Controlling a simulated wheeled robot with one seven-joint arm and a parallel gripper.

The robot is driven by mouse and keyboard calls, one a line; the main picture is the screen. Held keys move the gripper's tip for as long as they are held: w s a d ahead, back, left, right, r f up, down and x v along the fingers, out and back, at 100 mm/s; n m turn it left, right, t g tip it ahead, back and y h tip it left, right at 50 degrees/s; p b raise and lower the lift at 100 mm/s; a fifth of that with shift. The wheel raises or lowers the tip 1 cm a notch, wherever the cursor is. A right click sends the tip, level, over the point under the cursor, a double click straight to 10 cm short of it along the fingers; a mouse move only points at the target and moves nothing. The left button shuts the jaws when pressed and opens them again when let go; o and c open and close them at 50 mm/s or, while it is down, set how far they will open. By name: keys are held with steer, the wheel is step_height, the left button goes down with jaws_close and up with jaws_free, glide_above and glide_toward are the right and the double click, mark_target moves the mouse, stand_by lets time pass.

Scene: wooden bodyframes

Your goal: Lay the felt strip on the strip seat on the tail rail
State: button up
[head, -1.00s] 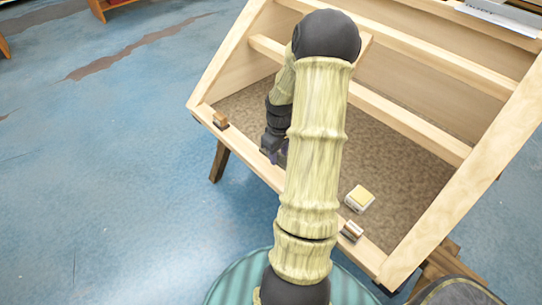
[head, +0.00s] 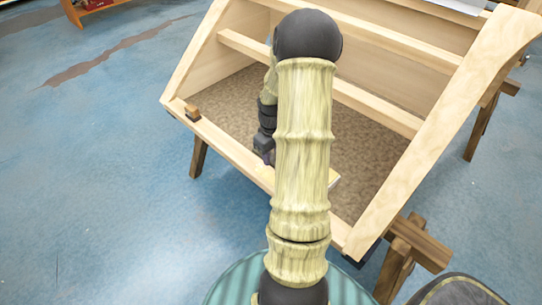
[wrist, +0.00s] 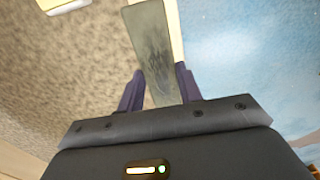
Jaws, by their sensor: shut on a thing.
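The felt strip (wrist: 156,50) shows in the wrist view as a grey-green, streaked flat strip. My gripper (wrist: 158,88) is shut on its near end, and the strip points away from the jaws. The pale tail rail (wrist: 175,25) lies beyond and partly behind the strip; I cannot tell whether they touch. In the head view, my gripper (head: 264,155) is small and dark over the front low rail (head: 225,148), and my arm hides much of that area. The strip seat cannot be made out.
A small brown block (head: 192,111) stands at the rail's left end. A yellow-topped box (head: 334,180), partly behind my arm, sits on the brown panel (head: 365,150); it also shows in the wrist view (wrist: 62,5). Blue floor lies open at the left.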

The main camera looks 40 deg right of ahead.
steer(key=shift+w+a+f, duration=0.15)
steer(key=shift+a, duration=0.2)
step_height(320, 180, down, 5)
steer(key=b, duration=0.5)
steer(key=shift+d+f, duration=0.1)
steer(key=shift+f+b, duration=0.65)
steer(key=shift+f, duration=0.7)
steer(key=shift+s+d+p, duration=0.1)
steer(key=shift+s+p, duration=0.1)
steer(key=shift+p, duration=0.1)
steer(key=shift+w, duration=0.15)
steer(key=shift+w+f, duration=0.15)
steer(key=shift+f, duration=0.05)
